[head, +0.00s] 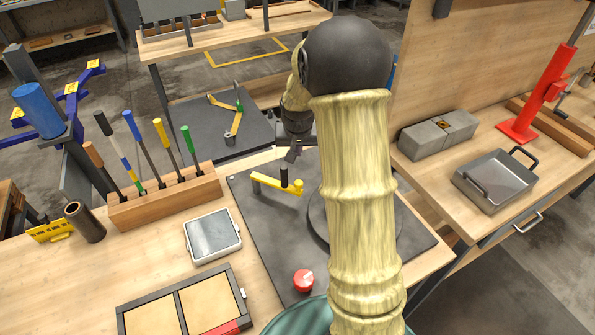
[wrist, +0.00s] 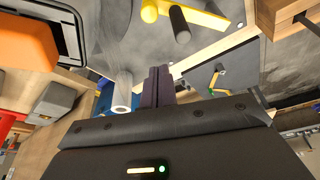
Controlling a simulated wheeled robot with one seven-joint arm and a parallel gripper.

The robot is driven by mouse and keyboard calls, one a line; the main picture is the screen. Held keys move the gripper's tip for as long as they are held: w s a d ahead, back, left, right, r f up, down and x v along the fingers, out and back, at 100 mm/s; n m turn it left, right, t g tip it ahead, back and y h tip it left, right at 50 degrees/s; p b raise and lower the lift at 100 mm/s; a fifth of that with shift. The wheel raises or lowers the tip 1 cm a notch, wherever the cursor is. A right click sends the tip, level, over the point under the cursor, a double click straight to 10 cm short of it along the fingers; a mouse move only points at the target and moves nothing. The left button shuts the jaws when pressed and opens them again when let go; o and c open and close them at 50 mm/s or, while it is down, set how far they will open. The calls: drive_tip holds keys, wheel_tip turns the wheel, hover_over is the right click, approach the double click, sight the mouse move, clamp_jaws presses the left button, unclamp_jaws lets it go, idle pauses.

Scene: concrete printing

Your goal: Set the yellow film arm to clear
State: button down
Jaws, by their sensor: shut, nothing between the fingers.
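The yellow film arm (head: 273,184) lies over the dark mat at the middle of the bench, with a short black upright handle (head: 284,177) on it. In the wrist view the yellow arm (wrist: 206,18) and its black handle (wrist: 179,24) show at the top edge, partly cut off. My gripper (head: 292,156) is just above and behind the handle in the head view, apart from it. In the wrist view the dark fingers (wrist: 158,76) are together with nothing between them. I see no label marking clear.
A red knob (head: 303,280) stands at the mat's front. A wooden rack (head: 166,197) of several coloured-handled tools and a grey tray (head: 213,236) are to the left. Another yellow-and-green arm (head: 235,112) is on the plate behind. My arm hides the mat's right part.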

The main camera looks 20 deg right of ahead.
drive_tip(key=shift+w+d+f, duration=0.1)
drive_tip(key=shift+w+d, duration=0.15)
drive_tip(key=shift+w, duration=0.15)
drive_tip(key=shift+f, duration=0.1)
wheel_tip(320, 180, down, 10)
drive_tip(key=p, duration=0.3)
drive_tip(key=shift+s+r+p, duration=0.25)
drive_tip(key=shift+s+p, duration=0.05)
drive_tip(key=shift+p, duration=0.1)
drive_tip(key=shift+a, duration=0.1)
idle(0.3)
